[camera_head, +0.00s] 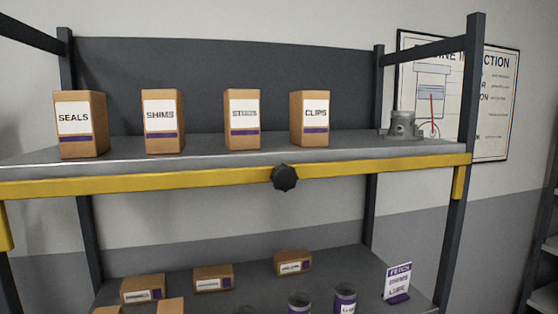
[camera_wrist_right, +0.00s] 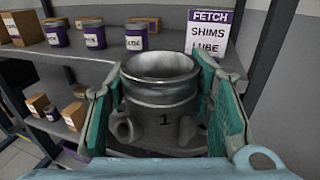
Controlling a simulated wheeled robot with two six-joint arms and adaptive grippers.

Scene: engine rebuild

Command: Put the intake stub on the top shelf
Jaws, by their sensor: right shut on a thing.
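In the right wrist view, a grey metal cylindrical stub (camera_wrist_right: 160,100) with an open top, side lugs and the number 1 sits between the teal fingers of my right gripper (camera_wrist_right: 163,112). The gripper is shut on it, and the stub looks about upright. The top shelf (camera_head: 345,150) shows in the head view, with a yellow front beam. A similar grey flanged metal part (camera_head: 403,125) stands at its right end. My left gripper is in neither view, and my right gripper is not in the head view.
Several cardboard boxes, from SEALS (camera_head: 80,125) to CLIPS (camera_head: 310,119), stand along the top shelf. Clear surface lies between CLIPS and the grey part. A dark knob (camera_head: 284,177) is on the beam. The lower shelf holds boxes, cans and a FETCH sign (camera_wrist_right: 207,35). Dark posts (camera_head: 461,170) flank the shelves.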

